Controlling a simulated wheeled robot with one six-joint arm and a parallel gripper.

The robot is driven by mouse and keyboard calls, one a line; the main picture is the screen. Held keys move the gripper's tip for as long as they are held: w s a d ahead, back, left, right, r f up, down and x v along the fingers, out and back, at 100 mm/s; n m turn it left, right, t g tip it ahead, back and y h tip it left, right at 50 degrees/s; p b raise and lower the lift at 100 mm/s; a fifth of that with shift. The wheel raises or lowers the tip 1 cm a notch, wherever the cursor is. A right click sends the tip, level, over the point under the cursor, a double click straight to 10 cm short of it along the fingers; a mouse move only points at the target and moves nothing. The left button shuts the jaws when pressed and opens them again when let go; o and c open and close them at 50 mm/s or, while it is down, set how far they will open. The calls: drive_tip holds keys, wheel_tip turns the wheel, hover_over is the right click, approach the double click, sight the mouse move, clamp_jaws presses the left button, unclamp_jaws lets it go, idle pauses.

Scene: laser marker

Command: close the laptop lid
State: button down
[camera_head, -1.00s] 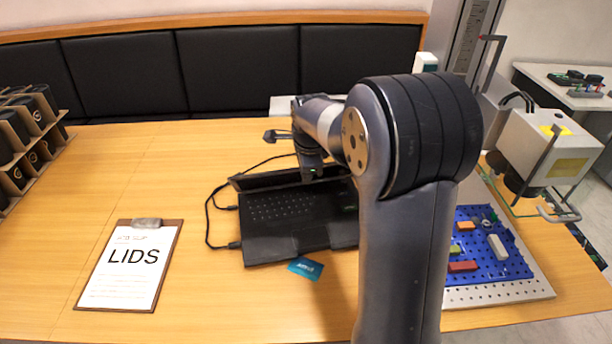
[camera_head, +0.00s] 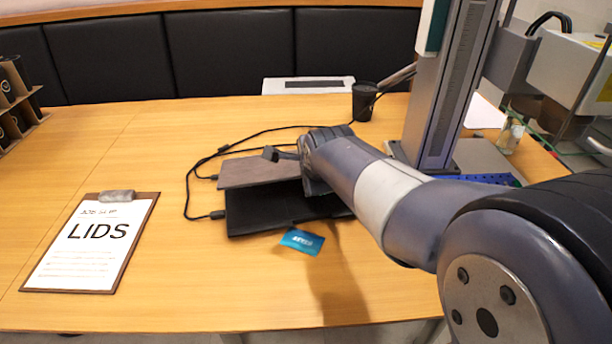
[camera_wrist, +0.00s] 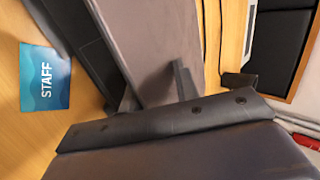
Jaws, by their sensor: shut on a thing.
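The laptop's lid (camera_head: 258,170) is tilted forward over its black base (camera_head: 262,212), its brownish outer face showing. The front of the base is still uncovered, and a gap shows between the lid and the base. In the wrist view the lid (camera_wrist: 155,35) runs up from the gripper, with the dark base (camera_wrist: 82,45) to its left. My gripper (camera_wrist: 156,92) is shut on the lid, one finger on each side of it.
A blue STAFF card (camera_head: 301,241) lies in front of the laptop. A clipboard marked LIDS (camera_head: 93,240) lies to the left. Black cables (camera_head: 190,195) run along the laptop's left and back. A black cup (camera_head: 364,101) and the marker's column (camera_head: 450,90) stand behind and right.

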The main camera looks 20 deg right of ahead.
drive_tip(key=t+b, duration=0.1)
drive_tip(key=b, duration=0.5)
hover_over(310, 210)
drive_tip(key=f, duration=0.4)
drive_tip(key=shift+w+f, duration=0.3)
drive_tip(key=f+t+b, duration=0.1)
drive_tip(key=b, duration=0.1)
drive_tip(key=f+b, duration=0.1)
drive_tip(key=b, duration=0.2)
drive_tip(key=shift+s+f+t, duration=0.1)
drive_tip(key=shift+s+t, duration=0.2)
drive_tip(key=shift+t, duration=0.1)
drive_tip(key=c, duration=1.6)
unclamp_jaws()
